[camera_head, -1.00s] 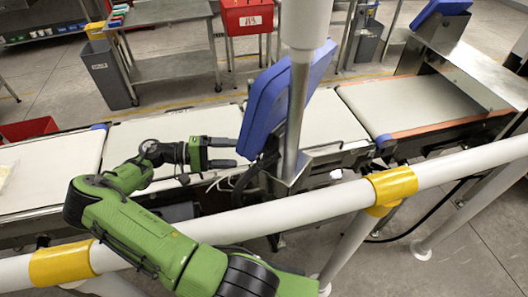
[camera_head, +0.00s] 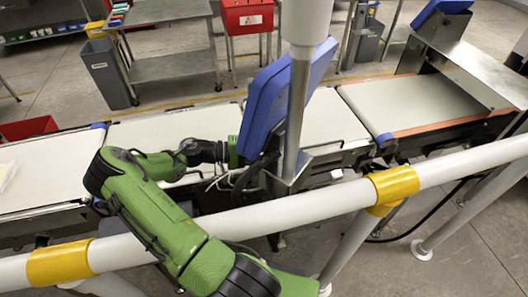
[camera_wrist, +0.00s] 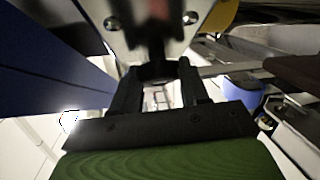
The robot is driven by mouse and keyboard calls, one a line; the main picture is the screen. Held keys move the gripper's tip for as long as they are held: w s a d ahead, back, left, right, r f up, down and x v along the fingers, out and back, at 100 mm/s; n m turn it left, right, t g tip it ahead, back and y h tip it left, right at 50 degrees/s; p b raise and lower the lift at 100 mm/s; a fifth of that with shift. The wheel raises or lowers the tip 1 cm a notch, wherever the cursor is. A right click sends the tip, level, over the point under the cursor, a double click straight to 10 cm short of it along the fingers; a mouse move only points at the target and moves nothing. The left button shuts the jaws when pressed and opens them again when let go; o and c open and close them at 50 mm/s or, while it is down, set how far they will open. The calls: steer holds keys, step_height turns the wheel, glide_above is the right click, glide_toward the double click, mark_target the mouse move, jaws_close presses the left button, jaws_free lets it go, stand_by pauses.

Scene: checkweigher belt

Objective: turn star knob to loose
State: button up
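The star knob (camera_wrist: 158,71) appears as a dark, blurred shape under the metal bracket in the wrist view. Its lobes and pointer are too dark to read. My gripper (camera_wrist: 160,85) has its two black fingers on either side of the knob, set well in from the edges of the palm. They appear shut on it, though the contact is dim. In the head view the fingers are hidden behind the blue display (camera_head: 268,100) and its post, and the knob does not show.
A white guard rail (camera_head: 290,215) with yellow clamps runs across the front, under my arm. Belts (camera_head: 400,102) lie behind. Loose cables hang near my wrist. A blue panel (camera_wrist: 45,70) is close on the left in the wrist view.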

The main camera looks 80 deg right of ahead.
steer(key=c, duration=0.4)
steer(key=n+t+y+p, duration=0.1)
steer(key=p, duration=0.3)
steer(key=shift+r+n+t+y, duration=0.1)
steer(key=shift+n+t+y, duration=0.2)
steer(key=o, duration=1.1)
steer(key=shift+c, duration=0.2)
steer(key=v, duration=1.5)
steer(key=shift+w+a+p, duration=0.2)
steer(key=shift+w+p, duration=0.1)
steer(key=shift+p, duration=0.15)
steer(key=shift+r, duration=0.15)
